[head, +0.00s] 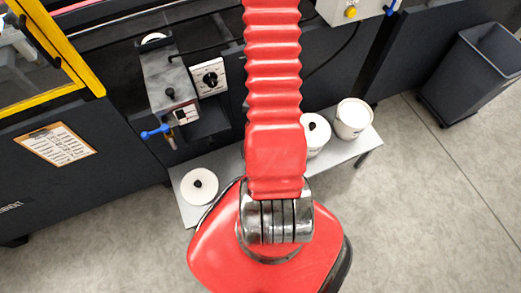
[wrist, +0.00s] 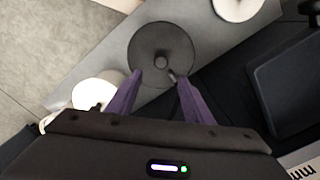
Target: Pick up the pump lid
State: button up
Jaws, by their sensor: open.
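A round dark grey lid with a small centre knob, which looks like the pump lid (wrist: 146,41), lies on the grey bench (wrist: 201,43) in the wrist view. My gripper (wrist: 155,75) is open, with its two purple fingers pointing at this lid. The fingertips overlap its near part in the picture, one on each side just short of the knob. I cannot tell how high they are above it. In the head view my red arm hides this lid and the gripper.
A white lid with a black knob (head: 199,186) lies at the bench's left end. A white pot with a black knob (head: 316,133) and another white pot (head: 353,118) stand at the right. The dark machine (head: 75,150) rises behind; a bin (head: 470,75) stands far right.

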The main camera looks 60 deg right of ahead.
jog(key=shift+f, duration=4.3)
jog(key=shift+w+f, duration=0.15)
jog(key=shift+f, duration=1.15)
jog(key=shift+w+f, duration=0.1)
jog(key=shift+f, duration=1.2)
jog(key=shift+c, duration=0.4)
grip_shut()
